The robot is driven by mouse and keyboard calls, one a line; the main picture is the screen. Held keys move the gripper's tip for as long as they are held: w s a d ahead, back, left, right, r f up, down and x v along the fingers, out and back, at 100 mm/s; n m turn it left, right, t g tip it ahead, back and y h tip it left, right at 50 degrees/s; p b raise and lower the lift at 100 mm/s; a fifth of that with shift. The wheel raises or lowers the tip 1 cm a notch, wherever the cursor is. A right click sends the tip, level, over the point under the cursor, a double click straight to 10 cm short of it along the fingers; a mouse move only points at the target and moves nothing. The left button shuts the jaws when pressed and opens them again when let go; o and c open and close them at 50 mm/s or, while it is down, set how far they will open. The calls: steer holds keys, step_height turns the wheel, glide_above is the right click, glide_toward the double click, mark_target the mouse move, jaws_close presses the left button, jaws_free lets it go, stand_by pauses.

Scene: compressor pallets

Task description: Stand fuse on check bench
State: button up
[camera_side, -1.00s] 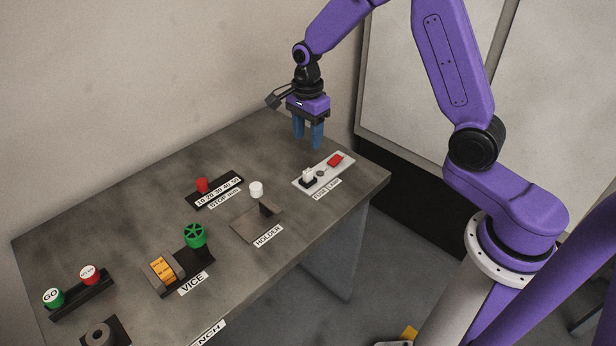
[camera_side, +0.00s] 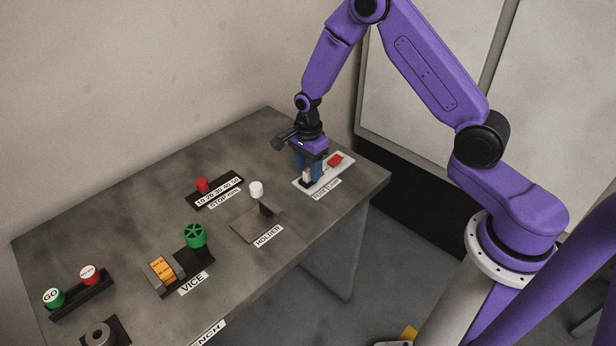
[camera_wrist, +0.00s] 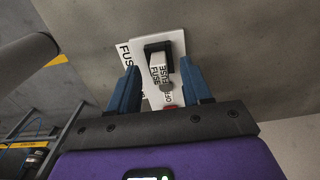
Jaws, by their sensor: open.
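The white fuse (camera_side: 307,176) stands in a black socket on a white plate (camera_side: 330,174) at the right end of the bench. In the wrist view the fuse (camera_wrist: 160,76), printed FUSE, rises from the black socket (camera_wrist: 157,48). My gripper (camera_side: 310,170) is low over the plate, open, its blue fingers down around the fuse. In the wrist view my gripper (camera_wrist: 160,88) has one finger on each side of the fuse, with gaps showing. The grey bench (camera_side: 130,222) has a label at its front edge (camera_side: 208,332), cut off to "NCH".
A red switch (camera_side: 335,160) sits on the same plate, close to my fingers.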

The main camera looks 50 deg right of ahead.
steer(key=shift+f, duration=0.2)
jaws_close()
steer(key=shift+r, duration=0.1)
